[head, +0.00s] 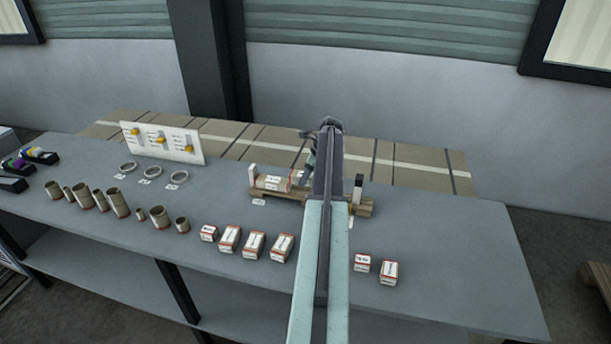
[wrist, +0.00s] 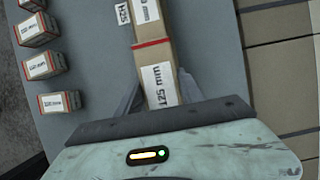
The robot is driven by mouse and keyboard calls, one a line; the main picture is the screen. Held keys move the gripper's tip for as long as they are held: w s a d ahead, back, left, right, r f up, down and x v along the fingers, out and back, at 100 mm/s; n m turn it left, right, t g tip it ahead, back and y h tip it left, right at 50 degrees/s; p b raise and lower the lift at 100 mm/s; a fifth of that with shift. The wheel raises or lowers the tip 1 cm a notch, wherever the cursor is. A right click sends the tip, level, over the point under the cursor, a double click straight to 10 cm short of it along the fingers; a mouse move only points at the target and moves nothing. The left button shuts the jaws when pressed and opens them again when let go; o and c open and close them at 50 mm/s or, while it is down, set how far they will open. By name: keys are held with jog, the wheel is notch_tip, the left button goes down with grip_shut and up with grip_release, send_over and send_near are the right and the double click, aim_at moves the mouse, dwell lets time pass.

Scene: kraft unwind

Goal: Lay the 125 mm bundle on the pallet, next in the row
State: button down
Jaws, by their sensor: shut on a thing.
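A kraft bundle (wrist: 158,85) labelled "125 mm" with a red edge is between the fingers of my gripper (wrist: 160,80) in the wrist view, and the gripper is shut on it. Another kraft bundle (wrist: 148,18) lies in line just beyond its red end; I cannot tell if they touch. In the head view, a bundle (head: 272,183) lies on the left part of the wooden pallet (head: 363,208), near a white end block (head: 252,171). My arm hides the pallet's middle, the gripper's jaws and the held bundle there.
Several labelled boxes (head: 253,245) stand in a row in front of the pallet, with two more (head: 389,273) right of my arm. Cardboard tubes (head: 117,203), rings (head: 179,177) and a white panel (head: 163,143) are to the left. The table's right part (head: 460,260) is clear.

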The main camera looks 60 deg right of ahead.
aim_at(312, 176)
jog(key=shift+f, duration=0.1)
jog(key=shift+s+f+b, duration=0.15)
jog(key=shift+f+b, duration=2.1)
jog(key=shift+b, duration=0.1)
jog(key=shift+f, duration=0.2)
jog(key=c, duration=0.7)
grip_release()
jog(key=shift+o, duration=0.2)
jog(key=shift+r, duration=0.1)
jog(key=p+v, duration=0.7)
jog(key=v, duration=0.1)
